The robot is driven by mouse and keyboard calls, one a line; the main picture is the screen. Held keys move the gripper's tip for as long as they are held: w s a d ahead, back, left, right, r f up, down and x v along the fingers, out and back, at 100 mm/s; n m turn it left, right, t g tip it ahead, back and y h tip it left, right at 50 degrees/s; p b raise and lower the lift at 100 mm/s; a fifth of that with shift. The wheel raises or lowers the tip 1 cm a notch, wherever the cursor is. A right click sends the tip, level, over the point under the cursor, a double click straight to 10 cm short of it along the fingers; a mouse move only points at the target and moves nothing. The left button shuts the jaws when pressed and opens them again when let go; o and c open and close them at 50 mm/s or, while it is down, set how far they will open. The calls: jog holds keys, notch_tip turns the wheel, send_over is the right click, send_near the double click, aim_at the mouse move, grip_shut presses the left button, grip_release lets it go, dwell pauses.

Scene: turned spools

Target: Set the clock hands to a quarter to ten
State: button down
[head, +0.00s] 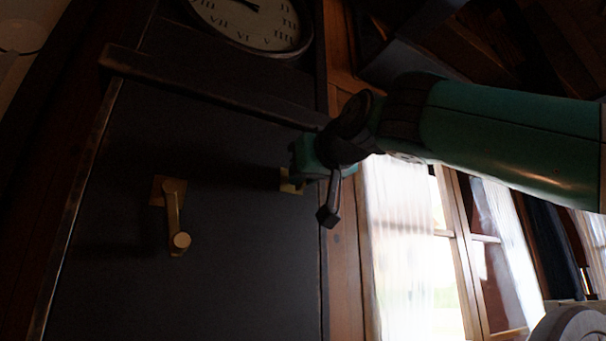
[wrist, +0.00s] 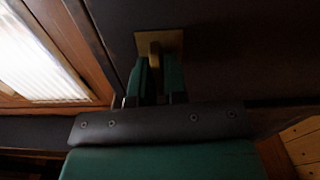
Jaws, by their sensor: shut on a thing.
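The clock (head: 262,28) is at the top of the head view, with its upper part cut off. A dark hand (head: 243,4) shows at the frame's top edge; the full hand positions cannot be read. Below it, a dark panel (head: 150,260) bears a brass crank (head: 173,210) at left, its arm hanging down to a round knob. At the panel's right is a second brass fitting (head: 291,187), mostly hidden by my gripper (head: 294,172). In the wrist view, my gripper (wrist: 155,70) is shut on this fitting's brass part (wrist: 154,54), in front of its square plate (wrist: 168,40).
A dark ledge (head: 215,90) crosses between clock and panel. A wooden post (head: 343,250) and a bright curtained window (head: 410,255) stand to the right. A pale round object (head: 572,325) is at the lower right. The panel between the two fittings is clear.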

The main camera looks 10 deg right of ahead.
jog(key=shift+m, duration=0.4)
jog(key=c, duration=1.2)
grip_release()
jog(key=shift+b+v, duration=1.95)
jog(key=shift+v, duration=6.7)
